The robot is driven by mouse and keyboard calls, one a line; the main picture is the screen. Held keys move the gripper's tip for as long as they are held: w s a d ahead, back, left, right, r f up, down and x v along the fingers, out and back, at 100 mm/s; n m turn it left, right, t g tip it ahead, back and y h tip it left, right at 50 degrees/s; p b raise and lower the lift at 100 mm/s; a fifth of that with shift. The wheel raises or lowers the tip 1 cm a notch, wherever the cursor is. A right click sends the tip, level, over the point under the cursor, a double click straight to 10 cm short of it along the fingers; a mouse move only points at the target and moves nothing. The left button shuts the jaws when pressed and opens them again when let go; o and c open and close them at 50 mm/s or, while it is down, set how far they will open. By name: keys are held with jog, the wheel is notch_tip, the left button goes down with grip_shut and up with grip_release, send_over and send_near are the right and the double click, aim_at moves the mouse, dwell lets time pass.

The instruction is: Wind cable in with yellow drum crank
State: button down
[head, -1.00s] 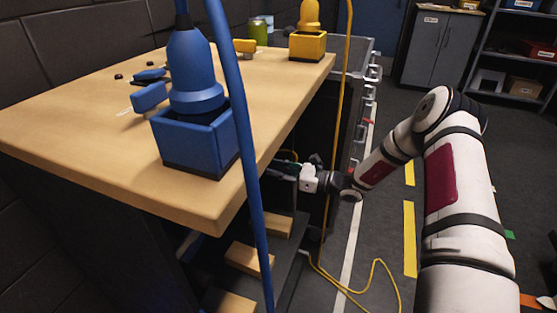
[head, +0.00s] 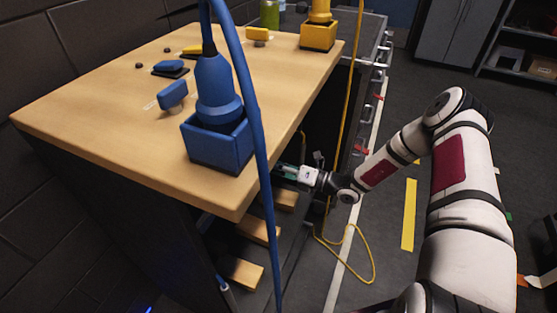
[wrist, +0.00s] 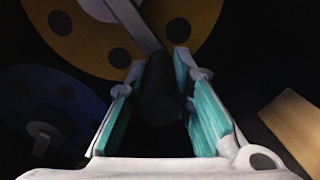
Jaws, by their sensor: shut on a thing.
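The yellow drum (wrist: 92,35) with dark round holes fills the top of the wrist view. Its grey crank arm (wrist: 138,22) leads down to a black handle (wrist: 162,90). My gripper (wrist: 160,72) has its teal fingers on either side of the handle and is shut on it. In the head view my gripper (head: 286,170) reaches under the bench top, where the drum is hidden. The yellow cable (head: 348,90) hangs beside the bench's right end and lies in a loose loop on the floor. A yellow connector (head: 319,12) stands in a yellow box (head: 318,36).
A blue drum (wrist: 55,105) sits left of the yellow one. The blue cable (head: 257,140) hangs in front of the bench top (head: 110,100). A blue connector (head: 218,90) stands in a blue box (head: 215,145). Wooden blocks (head: 258,229) lie below. The drawer cabinet stands behind.

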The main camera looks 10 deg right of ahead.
jog(key=shift+s+a+r+m+p, duration=0.15)
jog(key=shift+s+a+m+p, duration=0.15)
jog(key=shift+s+m, duration=0.2)
jog(key=shift+s+a+r+p, duration=0.15)
jog(key=shift+s+p, duration=0.1)
jog(key=shift+p, duration=0.1)
jog(key=shift+a+r, duration=0.1)
jog(key=c, duration=1.4)
grip_release()
jog(key=shift+s, duration=0.1)
jog(key=v, duration=1.2)
